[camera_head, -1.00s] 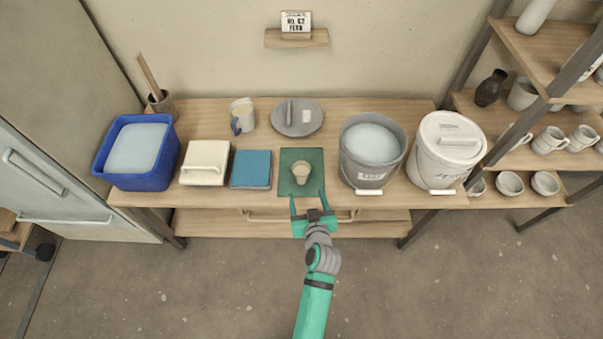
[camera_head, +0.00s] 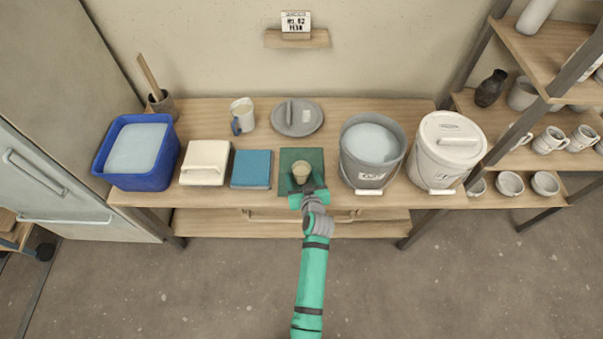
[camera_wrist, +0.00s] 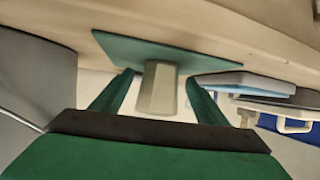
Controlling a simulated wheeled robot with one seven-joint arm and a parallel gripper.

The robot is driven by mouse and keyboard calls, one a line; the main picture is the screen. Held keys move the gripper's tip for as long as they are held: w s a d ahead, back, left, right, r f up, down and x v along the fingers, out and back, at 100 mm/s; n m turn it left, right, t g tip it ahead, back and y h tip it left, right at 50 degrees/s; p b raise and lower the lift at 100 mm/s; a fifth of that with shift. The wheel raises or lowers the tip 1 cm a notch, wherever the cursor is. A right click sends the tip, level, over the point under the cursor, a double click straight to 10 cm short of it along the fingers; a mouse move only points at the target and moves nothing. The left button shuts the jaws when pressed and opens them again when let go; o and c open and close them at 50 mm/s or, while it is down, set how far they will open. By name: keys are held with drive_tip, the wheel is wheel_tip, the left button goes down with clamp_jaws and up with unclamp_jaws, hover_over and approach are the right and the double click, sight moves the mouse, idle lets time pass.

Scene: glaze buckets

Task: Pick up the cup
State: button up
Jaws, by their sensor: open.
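The cup (camera_head: 302,171) is small and beige and stands on a dark green mat (camera_head: 288,156) at the front of the wooden bench. In the wrist view the cup (camera_wrist: 158,88) appears between my two green fingers, with a gap on each side. My gripper (camera_head: 303,184) is open, at the near side of the cup. In the head view the fingers are hard to make out around the cup, and the hand covers part of the mat.
A grey bucket (camera_head: 368,171) stands close on the right, with a white lidded bucket (camera_head: 446,160) beyond it. A grey lid (camera_head: 315,118) and a jug (camera_head: 243,112) are behind.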

drive_tip(key=shift+x, duration=0.9)
drive_tip(key=c, duration=1.2)
drive_tip(key=shift+r, duration=0.1)
